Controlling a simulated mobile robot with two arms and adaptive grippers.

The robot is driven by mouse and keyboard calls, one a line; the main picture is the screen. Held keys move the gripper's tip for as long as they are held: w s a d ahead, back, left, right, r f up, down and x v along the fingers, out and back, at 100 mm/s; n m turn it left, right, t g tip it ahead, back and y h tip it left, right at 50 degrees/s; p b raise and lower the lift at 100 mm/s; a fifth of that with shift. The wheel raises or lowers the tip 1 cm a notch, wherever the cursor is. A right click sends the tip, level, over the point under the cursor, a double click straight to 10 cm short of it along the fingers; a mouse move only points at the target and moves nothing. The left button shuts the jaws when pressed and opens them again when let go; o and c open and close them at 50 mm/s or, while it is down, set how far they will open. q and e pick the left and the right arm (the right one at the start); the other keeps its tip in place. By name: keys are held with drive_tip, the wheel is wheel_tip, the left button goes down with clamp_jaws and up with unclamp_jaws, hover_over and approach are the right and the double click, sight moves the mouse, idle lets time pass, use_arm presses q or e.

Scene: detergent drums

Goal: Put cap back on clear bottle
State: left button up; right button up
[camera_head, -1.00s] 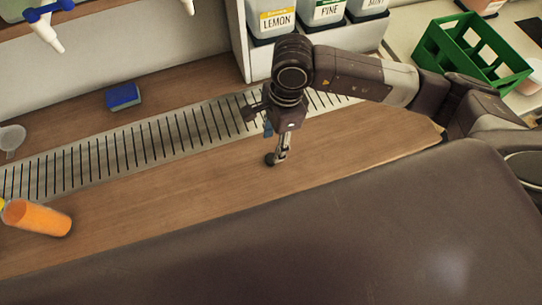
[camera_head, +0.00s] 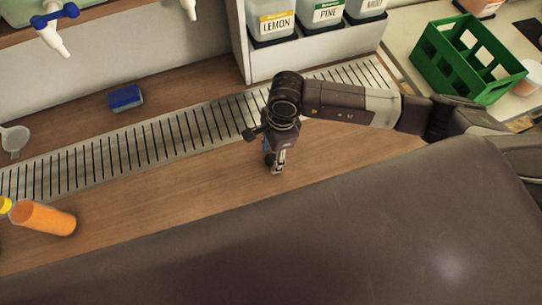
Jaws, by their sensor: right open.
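My right gripper (camera_head: 265,153) is in the middle of the head view, open, above the wooden counter near the front edge of the slotted drain strip. No clear bottle and no loose cap can be made out. An orange bottle (camera_head: 43,218) lies on its side at the left, with a bit of yellow at its left end. My left gripper is not in view.
The drain strip (camera_head: 150,141) crosses the wooden counter (camera_head: 190,187). A blue sponge (camera_head: 125,97) and a pale funnel (camera_head: 14,139) lie at the left. Labelled drums (camera_head: 271,20) stand at the back. A green crate (camera_head: 468,60) is at the right. Open counter lies left of my gripper.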

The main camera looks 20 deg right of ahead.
sight(272, 158)
drive_tip(key=c, duration=0.8)
drive_tip(key=shift+r, duration=0.1)
wheel_tip(272, 158, up, 20)
drive_tip(key=shift+f+b, duration=0.1)
drive_tip(key=shift+b, duration=1.1)
